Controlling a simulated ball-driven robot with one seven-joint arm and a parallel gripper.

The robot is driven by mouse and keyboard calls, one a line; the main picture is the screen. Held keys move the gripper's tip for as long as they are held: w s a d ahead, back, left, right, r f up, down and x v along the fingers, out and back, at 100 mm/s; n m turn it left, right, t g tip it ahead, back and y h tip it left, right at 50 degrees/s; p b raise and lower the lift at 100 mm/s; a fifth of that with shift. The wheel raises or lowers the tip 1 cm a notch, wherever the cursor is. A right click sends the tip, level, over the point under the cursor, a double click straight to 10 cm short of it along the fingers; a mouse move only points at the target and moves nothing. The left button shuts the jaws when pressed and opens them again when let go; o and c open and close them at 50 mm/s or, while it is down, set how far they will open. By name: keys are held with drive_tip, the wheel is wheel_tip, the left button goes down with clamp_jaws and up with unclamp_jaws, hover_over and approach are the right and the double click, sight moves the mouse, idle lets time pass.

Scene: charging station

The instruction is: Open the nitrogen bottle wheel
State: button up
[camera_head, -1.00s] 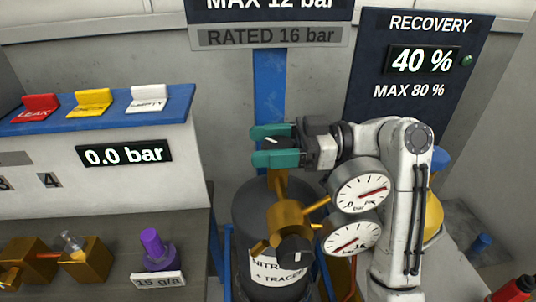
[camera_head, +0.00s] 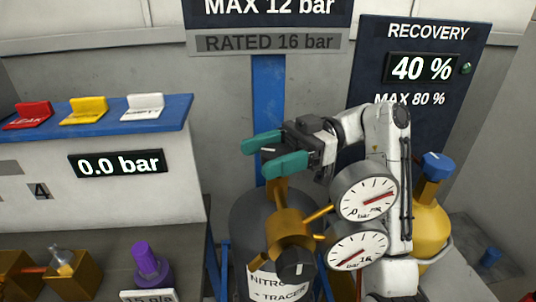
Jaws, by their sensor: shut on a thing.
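The nitrogen bottle (camera_head: 244,225) is a dark grey cylinder below the centre, with a white label reading "NITRO" and "+ TRACER". A brass valve and regulator (camera_head: 290,230) stand on top, with two round gauges to the right. The bottle wheel (camera_head: 268,150) is a small dark piece with a white mark at the top of the brass stem, mostly hidden between the jaws. My gripper (camera_head: 256,159) has teal fingers on either side of it and is shut on it, reaching in from the right at a tilt.
The two gauges (camera_head: 363,198) stand close below my wrist. A yellow bottle with a blue cap (camera_head: 432,225) stands to the right. The recovery display (camera_head: 422,67) reads 40 %.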

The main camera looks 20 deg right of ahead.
drive_tip(key=o, duration=1)
drive_tip(key=shift+c, duration=0.2)
drive_tip(key=shift+r, duration=0.5)
drive_tip(key=s+r+b, duration=0.1)
drive_tip(key=s+r, duration=1.1)
drive_tip(key=s, duration=0.2)
drive_tip(key=shift+d, duration=0.15)
